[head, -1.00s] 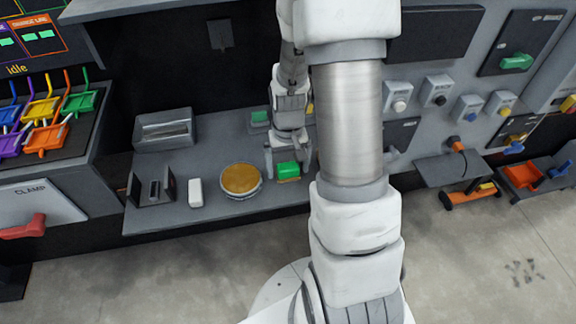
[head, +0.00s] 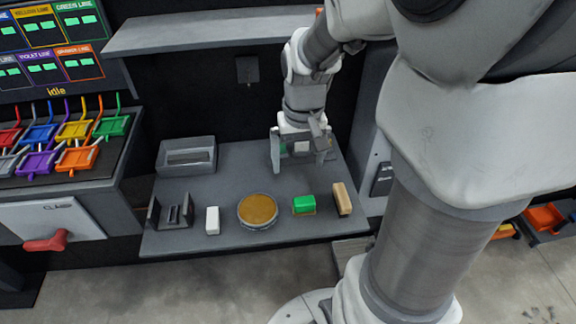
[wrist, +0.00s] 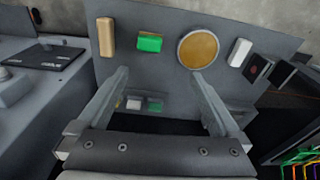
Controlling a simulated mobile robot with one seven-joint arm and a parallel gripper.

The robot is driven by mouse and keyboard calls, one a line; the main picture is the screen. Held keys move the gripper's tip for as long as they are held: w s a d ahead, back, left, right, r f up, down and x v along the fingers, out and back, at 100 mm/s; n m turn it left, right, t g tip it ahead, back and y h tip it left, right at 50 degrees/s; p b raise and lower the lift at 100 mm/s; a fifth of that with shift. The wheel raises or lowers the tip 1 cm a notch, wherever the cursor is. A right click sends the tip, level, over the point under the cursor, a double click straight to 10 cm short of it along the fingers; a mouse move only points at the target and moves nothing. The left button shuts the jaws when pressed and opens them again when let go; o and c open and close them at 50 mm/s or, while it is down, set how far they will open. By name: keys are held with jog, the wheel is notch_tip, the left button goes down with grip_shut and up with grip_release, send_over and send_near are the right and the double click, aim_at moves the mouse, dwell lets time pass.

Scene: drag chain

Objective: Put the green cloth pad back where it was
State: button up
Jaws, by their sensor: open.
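A bright green block-like piece (head: 304,204) with a tan underside sits at the front of the grey bench, between a round tan-topped disc and a tan block. It also shows in the wrist view (wrist: 150,43). A smaller, darker green piece (wrist: 155,106) lies toward the back of the bench, beside a pale grey piece (wrist: 134,103); my gripper largely hides these in the head view. I cannot tell for sure which green piece is the cloth pad. My gripper (head: 299,165) is open and empty, pointing down over the back of the bench, behind the bright green piece.
The round disc (head: 258,209), white block (head: 212,220), tan block (head: 342,198) and dark slotted holder (head: 172,214) line the bench front. A grey box (head: 187,156) stands back left. A shelf (head: 205,31) overhangs the back. Bench space between box and gripper is clear.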

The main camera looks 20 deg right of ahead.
jog(key=s+a+r+n+t+p, duration=0.1)
jog(key=s+a+r+t+p, duration=0.1)
jog(key=s+a+r, duration=0.2)
jog(key=s+a+r+n+t+p, duration=0.1)
jog(key=s+a+r+t, duration=0.1)
jog(key=s+a+r, duration=0.2)
jog(key=s+r, duration=0.3)
jog(key=r, duration=0.4)
jog(key=shift+n+p, duration=0.3)
jog(key=shift+p, duration=0.1)
jog(key=shift+r, duration=0.1)
dwell(0.4)
